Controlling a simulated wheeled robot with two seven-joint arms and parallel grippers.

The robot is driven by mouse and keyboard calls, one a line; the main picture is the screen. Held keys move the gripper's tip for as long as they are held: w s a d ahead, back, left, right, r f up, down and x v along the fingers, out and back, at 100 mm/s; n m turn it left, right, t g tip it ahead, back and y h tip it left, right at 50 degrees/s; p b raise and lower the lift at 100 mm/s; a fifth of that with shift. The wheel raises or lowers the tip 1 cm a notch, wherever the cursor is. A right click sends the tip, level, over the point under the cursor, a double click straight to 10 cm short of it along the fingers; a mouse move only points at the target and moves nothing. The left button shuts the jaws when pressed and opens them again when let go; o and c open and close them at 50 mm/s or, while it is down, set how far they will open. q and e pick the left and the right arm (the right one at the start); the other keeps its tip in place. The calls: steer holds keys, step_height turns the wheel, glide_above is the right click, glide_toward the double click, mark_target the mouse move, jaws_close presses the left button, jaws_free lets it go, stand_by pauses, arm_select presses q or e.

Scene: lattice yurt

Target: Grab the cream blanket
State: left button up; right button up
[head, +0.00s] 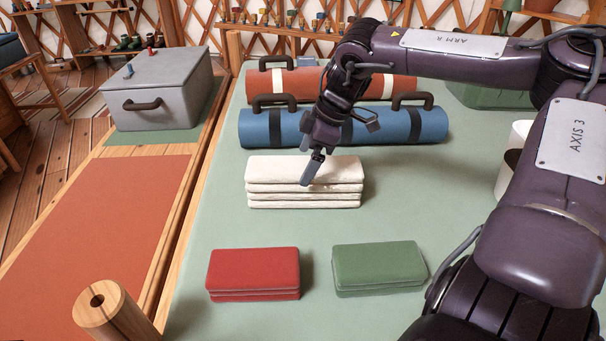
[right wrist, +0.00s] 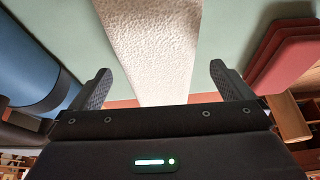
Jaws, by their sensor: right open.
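The cream blanket (head: 280,190) is a folded stack of several layers lying on the green surface in the middle of the head view. My right gripper (head: 309,168) is over the top of the blanket, pointing down. In the right wrist view the blanket (right wrist: 152,45) lies between the two open fingers of the right gripper (right wrist: 160,85), with a gap on each side. Whether the fingertips touch the blanket I cannot tell. My left gripper is not in view.
A blue roll (head: 270,127) with dark handles lies just behind the blanket, and a red roll (head: 285,82) behind that. A red folded cloth (head: 253,270) and a green folded cloth (head: 378,266) lie in front. A grey box (head: 160,95) stands at left.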

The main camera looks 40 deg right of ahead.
steer(key=b+x, duration=0.1)
steer(key=x, duration=0.2)
steer(key=b+x, duration=0.1)
steer(key=x, duration=0.1)
steer(key=shift+s+d+f+b, duration=0.15)
steer(key=shift+d+f+b, duration=0.1)
steer(key=shift+f+b, duration=0.1)
steer(key=shift+c, duration=0.4)
steer(key=shift+r, duration=0.15)
steer(key=c, duration=1.3)
